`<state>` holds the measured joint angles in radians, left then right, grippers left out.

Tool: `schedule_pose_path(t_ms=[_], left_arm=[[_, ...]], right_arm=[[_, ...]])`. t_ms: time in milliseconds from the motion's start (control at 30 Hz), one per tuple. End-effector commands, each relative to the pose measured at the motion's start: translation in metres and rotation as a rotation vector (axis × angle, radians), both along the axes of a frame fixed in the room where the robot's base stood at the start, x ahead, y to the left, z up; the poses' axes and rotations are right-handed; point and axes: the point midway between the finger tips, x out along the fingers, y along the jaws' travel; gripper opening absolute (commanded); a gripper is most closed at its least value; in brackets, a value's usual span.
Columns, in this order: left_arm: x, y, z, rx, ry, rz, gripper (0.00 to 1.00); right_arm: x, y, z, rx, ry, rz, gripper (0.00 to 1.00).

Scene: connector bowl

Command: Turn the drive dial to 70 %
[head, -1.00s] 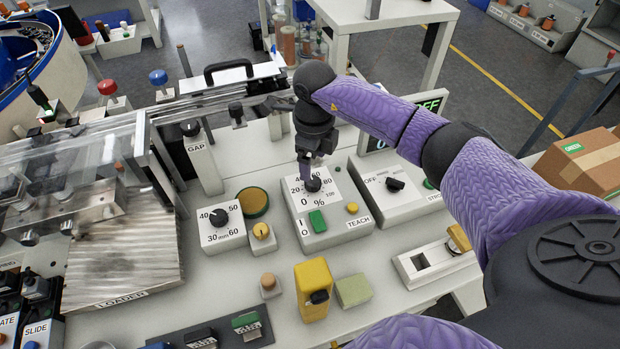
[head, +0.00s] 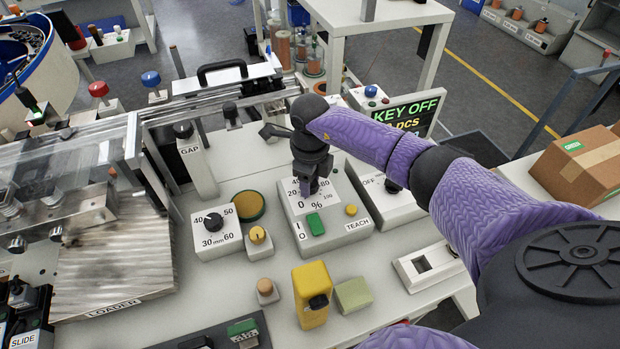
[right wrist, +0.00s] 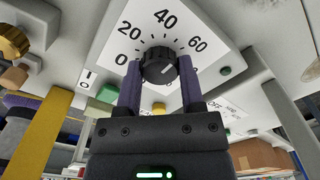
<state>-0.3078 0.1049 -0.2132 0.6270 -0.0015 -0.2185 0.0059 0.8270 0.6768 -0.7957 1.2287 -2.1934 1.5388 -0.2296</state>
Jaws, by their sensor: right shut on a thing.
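The drive dial is a black round knob (right wrist: 158,66) on a white scale plate in the right wrist view. The plate is marked 0, 20, 40, 60 and more; the higher marks are partly behind a finger. A pale pointer line on the knob points to the upper right, roughly towards the 60 side; its exact reading is unclear. My right gripper (right wrist: 157,82) has its two purple fingers on either side of the knob, shut on it. In the head view the right gripper (head: 312,188) covers the knob on the box labelled 0 % (head: 340,222). My left gripper is not in view.
A green switch (head: 315,224) and a yellow button (head: 351,210) sit on the dial's box. A 30–60 mm dial (head: 213,221) stands to the left, a key-switch box (head: 400,207) to the right. A display (head: 412,115) reads KEY OFF. A yellow block (head: 312,290) stands in front.

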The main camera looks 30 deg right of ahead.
Motion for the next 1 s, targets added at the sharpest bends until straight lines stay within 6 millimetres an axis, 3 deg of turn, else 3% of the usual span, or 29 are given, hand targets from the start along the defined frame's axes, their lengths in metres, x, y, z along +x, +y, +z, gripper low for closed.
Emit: schedule_pose_path(t_ms=[433,1000], left_arm=[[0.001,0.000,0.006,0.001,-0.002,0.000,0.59],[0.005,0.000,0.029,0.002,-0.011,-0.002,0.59]], right_arm=[[0.000,0.000,0.002,-0.001,0.001,-0.098,0.00],[0.000,0.000,0.003,-0.001,0.000,-0.599,0.00]])
